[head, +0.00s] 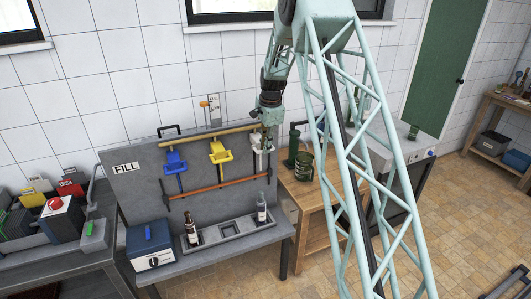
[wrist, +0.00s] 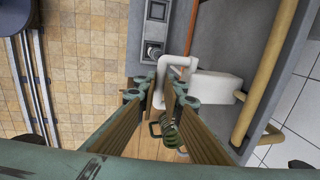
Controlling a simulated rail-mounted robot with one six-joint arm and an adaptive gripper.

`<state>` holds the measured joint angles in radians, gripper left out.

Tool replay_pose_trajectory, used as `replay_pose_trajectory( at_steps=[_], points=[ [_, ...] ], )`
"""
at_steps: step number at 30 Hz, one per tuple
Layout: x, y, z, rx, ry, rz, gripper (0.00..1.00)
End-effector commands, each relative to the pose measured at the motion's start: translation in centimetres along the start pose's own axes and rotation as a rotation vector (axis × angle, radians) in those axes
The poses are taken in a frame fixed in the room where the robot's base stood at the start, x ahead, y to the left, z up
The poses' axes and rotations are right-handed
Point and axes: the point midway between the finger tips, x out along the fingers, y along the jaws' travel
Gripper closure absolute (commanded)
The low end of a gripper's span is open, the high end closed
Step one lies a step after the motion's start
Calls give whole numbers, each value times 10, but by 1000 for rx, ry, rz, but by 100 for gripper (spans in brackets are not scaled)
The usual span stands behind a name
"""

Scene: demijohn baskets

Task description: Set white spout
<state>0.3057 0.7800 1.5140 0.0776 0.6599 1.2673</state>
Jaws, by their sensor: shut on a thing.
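The white spout (head: 261,141) hangs at the right end of the grey panel marked FILL (head: 140,195), beside the yellow spout (head: 219,153) and the blue spout (head: 176,163). In the wrist view the white spout (wrist: 212,85) shows a white block and a bent white tube whose end runs down between my fingers. My gripper (head: 266,125) is at the spout, pointing down, and partly hides it in the head view. In the wrist view my gripper (wrist: 158,92) is shut on the tube.
An orange rail (head: 222,184) crosses the panel below the spouts. A grey tray (head: 224,232) on the bench holds a dark bottle (head: 191,231) at left and another bottle (head: 262,209) at right. A blue box (head: 149,243) stands left.

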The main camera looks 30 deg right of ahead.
Motion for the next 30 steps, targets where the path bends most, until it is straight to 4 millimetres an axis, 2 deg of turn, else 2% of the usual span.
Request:
replay_pose_trajectory(
  at_steps=[10, 11, 15, 30],
  points=[
    [-6, -3, 0, 0, 1, -5, 100],
    [-6, -3, 0, 0, 1, -5, 90],
    [-5, -2, 0, 0, 1, -4, 78],
    [-9, -2, 0, 0, 0, -2, 78]
  ],
)
